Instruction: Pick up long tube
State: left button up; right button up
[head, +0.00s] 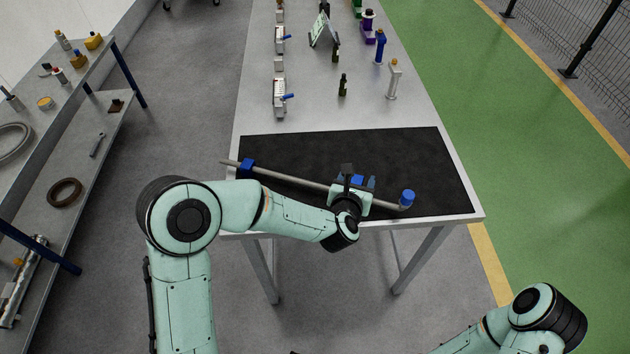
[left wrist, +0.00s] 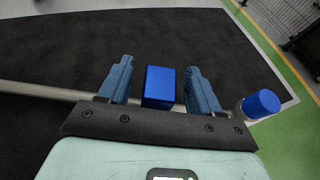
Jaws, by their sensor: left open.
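The long tube (head: 295,180) is a thin grey pipe lying slantwise over the black mat on the table. It has a blue collar (head: 247,166) near its left end and a blue cap (head: 407,197) at its right end. My left gripper (head: 354,182) is over the tube nearer the capped end. In the left wrist view its blue fingers (left wrist: 160,85) are open, one on each side of a blue block (left wrist: 159,88), with gaps showing. The tube (left wrist: 32,88) runs across behind the gripper, partly hidden, to the blue cap (left wrist: 261,103). My right gripper is out of view.
The black mat (head: 420,160) is otherwise clear. Several small fittings, bottles and a tilted panel (head: 322,32) stand farther back on the table. A shelf unit (head: 112,135) with parts stands at left. A mesh fence (head: 590,40) is at far right.

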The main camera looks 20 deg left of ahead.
pick_arm(q)
grip_shut()
jog(key=shift+r, duration=0.1)
